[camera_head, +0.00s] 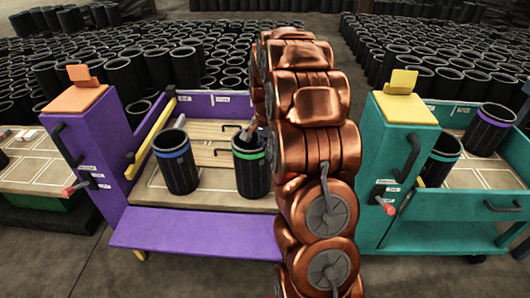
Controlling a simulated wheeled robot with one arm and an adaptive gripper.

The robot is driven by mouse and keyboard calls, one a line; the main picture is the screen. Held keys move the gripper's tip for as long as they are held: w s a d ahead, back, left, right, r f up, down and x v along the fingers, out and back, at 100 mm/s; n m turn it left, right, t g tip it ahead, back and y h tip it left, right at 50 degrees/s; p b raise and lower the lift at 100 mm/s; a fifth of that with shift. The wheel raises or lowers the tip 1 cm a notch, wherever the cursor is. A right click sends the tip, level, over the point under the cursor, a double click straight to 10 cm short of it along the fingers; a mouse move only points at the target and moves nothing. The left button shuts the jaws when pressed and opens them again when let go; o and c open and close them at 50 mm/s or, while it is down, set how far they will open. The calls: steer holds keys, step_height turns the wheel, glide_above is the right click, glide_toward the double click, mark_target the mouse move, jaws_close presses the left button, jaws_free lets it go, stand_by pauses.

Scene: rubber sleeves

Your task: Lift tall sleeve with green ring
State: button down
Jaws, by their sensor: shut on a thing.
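The tall black sleeve with the green ring (252,176) stands upright at the right of the purple cart's tan bed. My copper arm passes in front of its right side. My gripper (247,132) is at the sleeve's top rim, mostly hidden by the arm and the sleeve, and is shut on the sleeve's wall. I cannot tell whether the sleeve's base touches the bed.
A blue-ringed sleeve (177,165) stands to the left on the purple cart (190,232). A teal cart (405,150) at right holds a teal-ringed sleeve (440,160) and a purple-ringed sleeve (489,130). Many plain black sleeves (185,66) fill the floor behind.

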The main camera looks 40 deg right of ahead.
steer(key=shift+r+p, duration=0.55)
steer(key=shift+r, duration=1.9)
